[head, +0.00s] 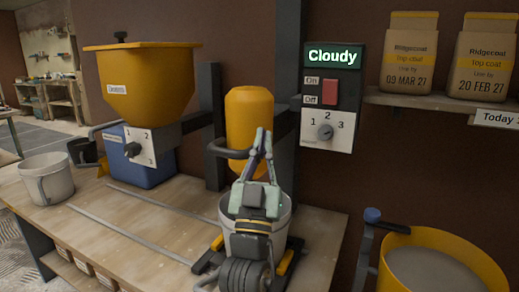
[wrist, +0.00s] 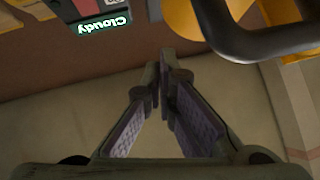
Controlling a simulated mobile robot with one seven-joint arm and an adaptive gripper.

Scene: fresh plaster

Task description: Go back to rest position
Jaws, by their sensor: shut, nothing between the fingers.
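My gripper (head: 261,135) is in the middle of the head view, its fingers pointing up and their tips together with nothing between them. In the picture it overlaps the lower part of a yellow cylinder (head: 249,105) and a dark curved bar. My wrist rises in front of a pale bucket (head: 225,206), hiding much of it. In the wrist view the two fingers (wrist: 163,75) meet at the tips.
A control box (head: 327,135) reading "Cloudy" hangs right of the gripper. A yellow hopper (head: 145,90) stands left over a blue box (head: 150,170). Two bags (head: 409,60) sit on a shelf. A yellow tub (head: 450,240) is at lower right. The workbench (head: 130,205) has rails and a grey bucket (head: 48,178).

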